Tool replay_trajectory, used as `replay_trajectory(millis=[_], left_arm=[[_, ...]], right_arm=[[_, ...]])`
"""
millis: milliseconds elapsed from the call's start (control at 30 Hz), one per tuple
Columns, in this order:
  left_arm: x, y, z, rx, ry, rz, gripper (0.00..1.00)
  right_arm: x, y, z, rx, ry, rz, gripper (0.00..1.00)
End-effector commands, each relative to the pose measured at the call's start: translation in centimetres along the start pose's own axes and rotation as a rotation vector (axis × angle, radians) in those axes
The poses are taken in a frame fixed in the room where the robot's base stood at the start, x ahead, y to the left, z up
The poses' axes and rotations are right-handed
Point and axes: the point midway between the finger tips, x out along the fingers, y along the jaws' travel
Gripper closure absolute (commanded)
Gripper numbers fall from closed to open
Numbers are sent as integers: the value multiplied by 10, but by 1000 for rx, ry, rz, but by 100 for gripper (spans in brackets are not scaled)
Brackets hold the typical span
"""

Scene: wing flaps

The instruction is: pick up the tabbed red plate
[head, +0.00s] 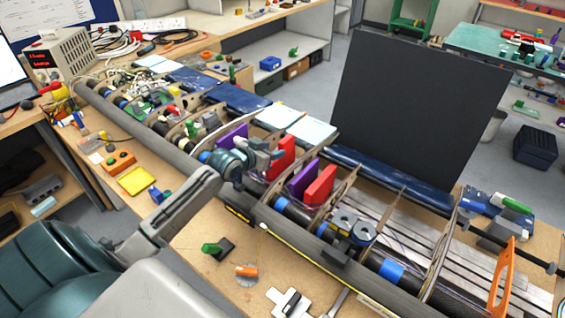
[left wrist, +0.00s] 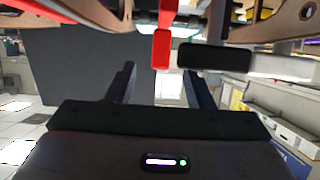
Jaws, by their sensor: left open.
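Two upright red plates stand in the wing's open bays in the head view, one (head: 284,155) nearer the middle and one (head: 321,186) to its right. I cannot tell from the head view which has the tab. My left gripper (head: 262,160) is at the left red plate, partly covering it. In the left wrist view my left gripper (left wrist: 159,72) is open, its fingers apart. A red plate with a narrower tab-like end (left wrist: 161,48) shows between and beyond the fingertips. Contact is not visible. My right gripper is not in view.
Purple plates (head: 302,179) stand beside the red ones. Wing ribs (head: 343,186) and the dark front spar (head: 290,240) bound the bays. A large black panel (head: 415,115) rises behind. Small tools and a green-handled item (head: 211,248) lie on the wooden bench in front.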

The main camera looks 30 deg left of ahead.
Motion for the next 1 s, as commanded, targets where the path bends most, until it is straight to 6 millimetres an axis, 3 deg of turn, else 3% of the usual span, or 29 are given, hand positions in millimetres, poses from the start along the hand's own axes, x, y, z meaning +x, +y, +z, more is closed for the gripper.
replay_trajectory(millis=[167,400,667,767,933,1000], left_arm=[[20,0,-9,-6,0,0,53],[46,-1,-6,-2,-1,0,53],[49,-1,-5,0,0,0,53],[49,-1,-5,0,0,0,66],[49,-1,-5,0,0,0,100],[49,-1,-5,0,0,0,100]], right_arm=[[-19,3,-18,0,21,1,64],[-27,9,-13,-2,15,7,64],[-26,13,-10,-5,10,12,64],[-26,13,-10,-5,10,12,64],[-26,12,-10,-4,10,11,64],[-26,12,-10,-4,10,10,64]])
